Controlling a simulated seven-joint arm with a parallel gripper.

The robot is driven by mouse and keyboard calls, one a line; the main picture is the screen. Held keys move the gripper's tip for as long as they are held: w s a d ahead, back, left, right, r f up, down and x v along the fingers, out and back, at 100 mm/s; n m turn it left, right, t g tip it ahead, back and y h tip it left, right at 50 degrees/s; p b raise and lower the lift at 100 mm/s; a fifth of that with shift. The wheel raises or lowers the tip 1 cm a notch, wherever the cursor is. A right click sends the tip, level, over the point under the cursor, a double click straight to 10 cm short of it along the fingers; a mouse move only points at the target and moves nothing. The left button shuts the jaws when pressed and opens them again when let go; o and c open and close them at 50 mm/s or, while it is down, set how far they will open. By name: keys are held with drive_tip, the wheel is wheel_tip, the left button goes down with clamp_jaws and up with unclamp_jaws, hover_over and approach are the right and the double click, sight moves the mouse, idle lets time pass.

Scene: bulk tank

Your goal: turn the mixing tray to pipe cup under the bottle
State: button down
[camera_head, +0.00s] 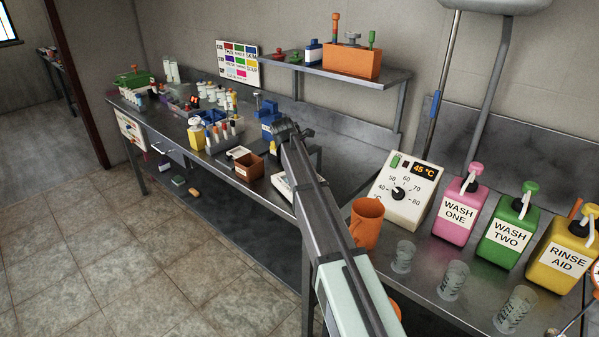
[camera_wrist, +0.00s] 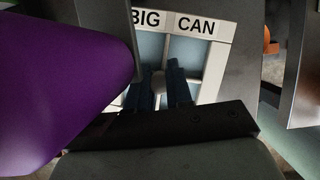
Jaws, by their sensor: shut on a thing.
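The mixing tray (camera_wrist: 215,72) shows in the wrist view as a pale frame with blue-grey compartments; the words "BIG" and "CAN" are on its far rim. My gripper (camera_wrist: 160,80) has its dark blue fingers shut on a small pale post (camera_wrist: 158,84) at the tray. A large purple rounded body, perhaps the bottle (camera_wrist: 60,75), fills the left of that view, very close to the camera. No "pipe cup" label can be read. In the head view a white tray-like edge (camera_head: 284,188) shows beside my arm, which hides the rest and my fingers.
An orange mug (camera_head: 367,222), a white temperature box (camera_head: 405,192) and several clear cups stand right of my arm. Pink (camera_head: 459,213), green and yellow pump bottles stand further right. A brown box (camera_head: 249,165) and small bottles are left. A shelf (camera_head: 345,72) hangs behind.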

drive_tip(key=c, duration=1)
unclamp_jaws()
drive_tip(key=v, duration=1.4)
drive_tip(key=shift+f, duration=0.1)
